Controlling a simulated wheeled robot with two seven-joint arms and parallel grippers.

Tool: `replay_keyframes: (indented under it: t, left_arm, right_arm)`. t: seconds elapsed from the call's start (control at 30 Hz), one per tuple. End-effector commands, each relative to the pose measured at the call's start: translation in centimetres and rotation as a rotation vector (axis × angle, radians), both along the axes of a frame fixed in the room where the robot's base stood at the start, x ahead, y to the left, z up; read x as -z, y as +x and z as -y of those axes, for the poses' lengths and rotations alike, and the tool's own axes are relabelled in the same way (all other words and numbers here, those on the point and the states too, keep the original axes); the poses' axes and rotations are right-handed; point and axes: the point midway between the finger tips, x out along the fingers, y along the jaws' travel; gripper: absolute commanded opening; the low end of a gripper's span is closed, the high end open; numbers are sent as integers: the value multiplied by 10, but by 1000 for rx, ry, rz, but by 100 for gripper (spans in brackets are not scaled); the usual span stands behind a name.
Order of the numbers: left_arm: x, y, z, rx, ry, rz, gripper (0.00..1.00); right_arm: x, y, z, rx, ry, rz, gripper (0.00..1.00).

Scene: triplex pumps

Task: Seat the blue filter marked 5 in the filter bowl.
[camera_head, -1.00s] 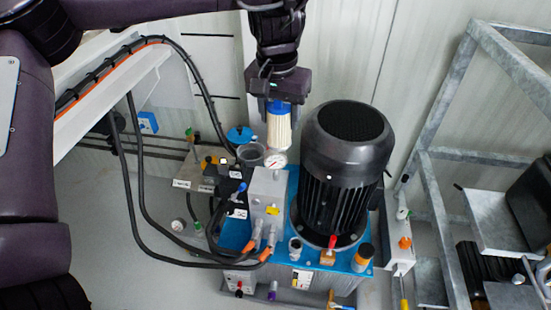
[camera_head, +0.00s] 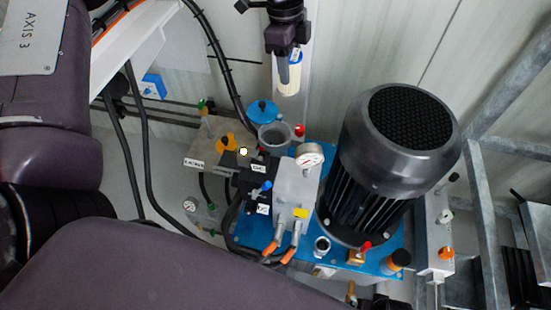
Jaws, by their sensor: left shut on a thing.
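My left gripper (camera_head: 288,68) hangs down at the top middle, shut on a filter (camera_head: 289,82). The filter is a pale cylinder with a blue end at the jaws, held roughly upright; no number is legible on it. The open grey filter bowl (camera_head: 274,138) stands on the blue pump unit, lower in the picture and slightly left of the filter. The filter is apart from the bowl. A blue round lid (camera_head: 262,111) is just behind and left of the bowl. My right gripper is not in view.
The large black motor (camera_head: 390,170) stands right of the bowl. A pressure gauge (camera_head: 309,155), a grey block (camera_head: 296,190) and a red knob (camera_head: 299,130) are close by. Black hoses run at the left, and a metal frame (camera_head: 505,110) stands at the right.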

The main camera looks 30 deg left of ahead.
Motion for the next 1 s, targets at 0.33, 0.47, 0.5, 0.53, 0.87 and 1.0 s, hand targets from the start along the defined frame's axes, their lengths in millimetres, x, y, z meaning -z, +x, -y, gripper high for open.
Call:
replay_keyframes:
  t: [0.33,0.47,0.5,0.53,0.87,1.0]
  left_arm:
    - [41,5,-23,715,2,-5,22]
    - [53,6,-31,940,1,-2,22]
    - [56,7,-32,996,1,-2,22]
    - [58,7,-34,1032,1,-2,22]
    - [84,6,-39,1189,-1,-2,22]
    - [111,6,-39,1187,-2,-2,22]
  right_arm:
    - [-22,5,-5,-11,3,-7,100]
    - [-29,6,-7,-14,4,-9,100]
    - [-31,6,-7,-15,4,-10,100]
    - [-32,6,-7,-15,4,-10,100]
    - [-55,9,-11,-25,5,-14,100]
    - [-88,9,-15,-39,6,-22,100]
